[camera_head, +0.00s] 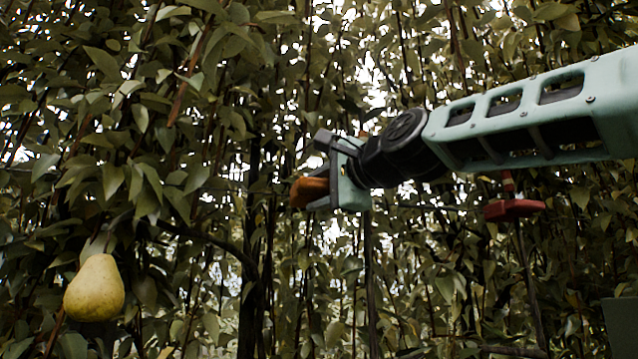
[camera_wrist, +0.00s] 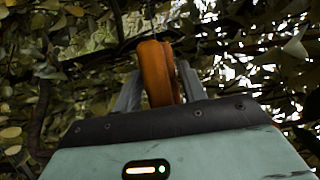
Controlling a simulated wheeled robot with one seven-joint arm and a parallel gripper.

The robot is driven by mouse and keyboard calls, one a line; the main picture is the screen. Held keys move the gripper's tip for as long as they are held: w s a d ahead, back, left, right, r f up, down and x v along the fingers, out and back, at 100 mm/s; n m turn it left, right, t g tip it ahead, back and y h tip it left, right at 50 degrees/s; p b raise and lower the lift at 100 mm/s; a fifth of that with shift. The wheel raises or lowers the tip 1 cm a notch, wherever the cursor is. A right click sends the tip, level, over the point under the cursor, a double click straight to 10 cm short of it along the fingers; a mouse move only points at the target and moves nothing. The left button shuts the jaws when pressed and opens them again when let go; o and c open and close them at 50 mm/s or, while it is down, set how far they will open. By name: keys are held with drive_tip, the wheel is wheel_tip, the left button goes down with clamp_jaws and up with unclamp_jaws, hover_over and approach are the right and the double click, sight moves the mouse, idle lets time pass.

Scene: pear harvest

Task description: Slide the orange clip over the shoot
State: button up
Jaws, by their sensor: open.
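The orange clip (camera_head: 308,192) is at the end of my gripper (camera_head: 320,172), in front of the foliage near the middle of the head view. In the wrist view the clip (camera_wrist: 155,72) stands between the two grey fingers of my gripper (camera_wrist: 160,82). The jaws are open, with the clip still between them; whether a finger touches it is hard to tell. Several thin brown shoots run through the leaves, one reddish shoot (camera_head: 188,82) at the upper left. Which shoot the task means cannot be told. No shoot is clearly seen inside the clip.
A yellow-green pear (camera_head: 94,288) hangs at the lower left, well away from my gripper. A red object (camera_head: 513,208) hangs below my arm at the right. Dense leaves and dark stems (camera_head: 250,285) fill the space around and behind my gripper.

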clamp_jaws()
drive_tip(key=w+d+b, duration=0.2)
drive_tip(key=d+b, duration=0.2)
drive_tip(key=d, duration=0.3)
drive_tip(key=shift+w+d+b, duration=0.15)
drive_tip(key=shift+d+b, duration=0.05)
drive_tip(key=shift+b, duration=0.15)
unclamp_jaws()
drive_tip(key=shift+d, duration=0.25)
drive_tip(key=shift+a, duration=0.1)
drive_tip(key=b+v, duration=0.7)
drive_tip(key=v, duration=1)
